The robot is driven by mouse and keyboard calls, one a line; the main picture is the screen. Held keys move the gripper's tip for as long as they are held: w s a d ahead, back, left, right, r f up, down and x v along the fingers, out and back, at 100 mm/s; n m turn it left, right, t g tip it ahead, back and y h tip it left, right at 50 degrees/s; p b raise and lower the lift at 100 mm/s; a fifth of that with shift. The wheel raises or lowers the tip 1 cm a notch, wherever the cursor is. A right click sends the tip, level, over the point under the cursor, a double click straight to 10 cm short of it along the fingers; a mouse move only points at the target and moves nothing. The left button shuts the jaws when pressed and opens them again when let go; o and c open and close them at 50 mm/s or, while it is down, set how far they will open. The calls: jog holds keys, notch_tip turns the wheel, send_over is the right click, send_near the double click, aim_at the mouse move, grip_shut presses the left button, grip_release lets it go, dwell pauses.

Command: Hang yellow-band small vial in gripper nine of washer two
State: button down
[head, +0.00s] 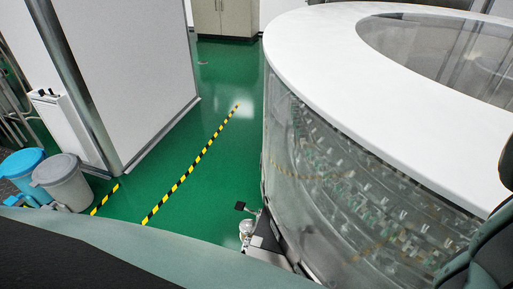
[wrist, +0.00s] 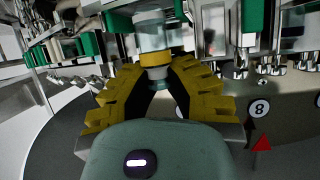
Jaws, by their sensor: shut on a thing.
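In the wrist view my gripper (wrist: 155,75) has yellow-and-black fingers shut on a small clear vial (wrist: 152,35) with a yellow band (wrist: 154,58). The vial stands roughly upright in the picture, its narrow part down between the fingertips and its wider clear body above; its top end is hard to make out. It is among the washer's metal holders (wrist: 240,58), and I cannot tell whether it touches one. A round label reading 8 (wrist: 259,107) is right of the gripper. In the head view the washer (head: 350,65) has a white ring top; my gripper is not in this view.
A red triangle marker (wrist: 262,142) is below the label. Green parts (wrist: 90,44) and metal holders crowd around the vial. In the head view the washer's clear curved wall (head: 330,170) fills the right, bins (head: 63,184) stand left, and green floor (head: 215,120) is open between.

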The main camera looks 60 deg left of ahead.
jog(key=shift+f+b, duration=0.4)
jog(key=shift+b, duration=0.1)
jog(key=shift+f, duration=0.1)
jog(key=c, duration=1.1)
grip_release()
jog(key=shift+r+p, duration=0.65)
jog(key=shift+s+d+b, duration=0.15)
jog(key=shift+s+b, duration=0.1)
jog(key=shift+b, duration=0.05)
jog(key=b+v, duration=0.1)
jog(key=v, duration=1)
jog(key=shift+s+r+b, duration=0.15)
jog(key=shift+s+b, duration=0.05)
jog(key=shift+b, duration=0.15)
